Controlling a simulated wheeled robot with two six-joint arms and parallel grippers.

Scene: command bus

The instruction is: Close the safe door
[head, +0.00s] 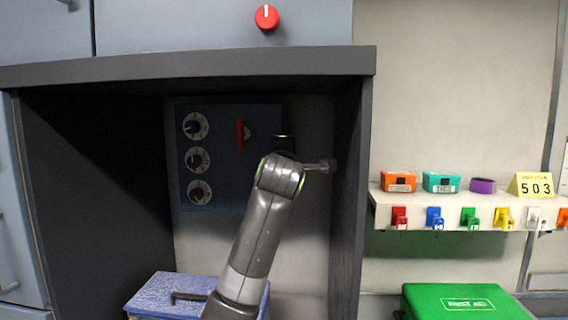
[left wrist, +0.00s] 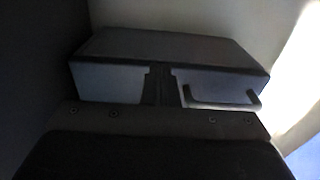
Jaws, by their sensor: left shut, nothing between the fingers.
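A dark blue panel (head: 228,180) with three round dials and a red lever (head: 240,134) stands upright at the back of a dark niche; I take it for the safe door. It looks flat to the back wall, but I cannot tell whether it is shut. My left arm reaches up into the niche in front of the panel's right edge. The left gripper's fingers are hidden in the head view. In the left wrist view the left gripper (left wrist: 161,82) is shut and empty, in front of a dark-topped box (left wrist: 215,85) with a bar handle. My right gripper is not in view.
A grey fitting (head: 325,165) sticks out near the niche's right wall (head: 350,190). A blue box (head: 160,292) with a dark handle stands at the niche's bottom. Right of the niche are a shelf (head: 385,212) with small coloured items and a green first aid case (head: 440,303).

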